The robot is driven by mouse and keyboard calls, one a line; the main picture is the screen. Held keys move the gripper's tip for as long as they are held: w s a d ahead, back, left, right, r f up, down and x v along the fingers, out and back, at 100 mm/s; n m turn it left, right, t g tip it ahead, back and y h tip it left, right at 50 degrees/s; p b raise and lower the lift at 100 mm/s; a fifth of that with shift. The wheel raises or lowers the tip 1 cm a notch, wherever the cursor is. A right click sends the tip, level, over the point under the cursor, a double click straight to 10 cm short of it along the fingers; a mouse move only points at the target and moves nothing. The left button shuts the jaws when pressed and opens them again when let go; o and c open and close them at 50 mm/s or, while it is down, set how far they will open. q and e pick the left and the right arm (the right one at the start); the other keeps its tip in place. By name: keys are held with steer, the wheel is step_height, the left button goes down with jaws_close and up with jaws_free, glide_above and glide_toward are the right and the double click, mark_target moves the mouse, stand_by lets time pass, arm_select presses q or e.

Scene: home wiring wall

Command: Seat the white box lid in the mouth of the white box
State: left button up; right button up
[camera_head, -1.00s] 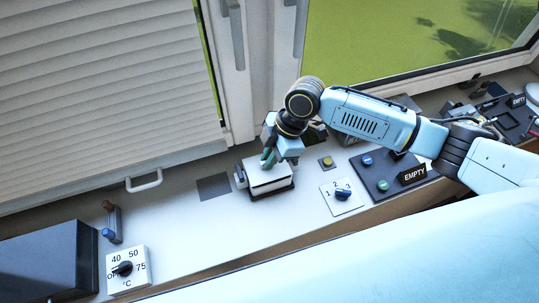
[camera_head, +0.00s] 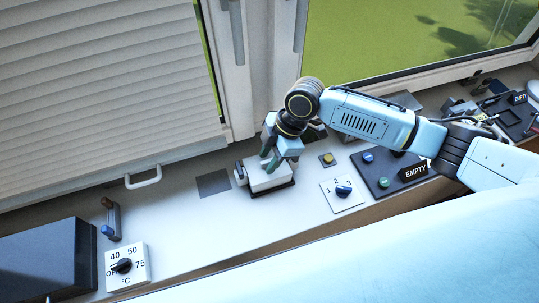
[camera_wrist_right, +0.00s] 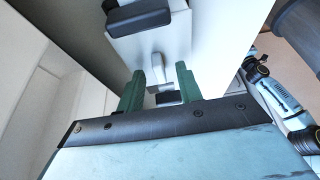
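The white box (camera_head: 272,184) sits on the white ledge with a dark base and a grey piece on its left side. The white box lid (camera_head: 266,172) lies at its top, below my right gripper (camera_head: 270,160). The lid also shows in the right wrist view (camera_wrist_right: 172,38), with a white upright handle between my two green fingers (camera_wrist_right: 160,78). Gaps show on both sides of the handle, so the right gripper is open around it. The fingers hide part of the lid; I cannot tell whether it is fully down in the mouth. My left gripper is not in view.
A grey square (camera_head: 213,184) lies left of the box. A yellow button (camera_head: 327,159), a numbered dial plate (camera_head: 342,194) and a dark panel marked EMPTY (camera_head: 385,184) stand to the right. A temperature dial (camera_head: 126,266) and a dark box (camera_head: 45,262) are at the left. A window stands behind.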

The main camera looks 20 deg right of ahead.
steer(key=b+v, duration=0.1)
steer(key=v, duration=1.2)
steer(key=shift+r, duration=0.2)
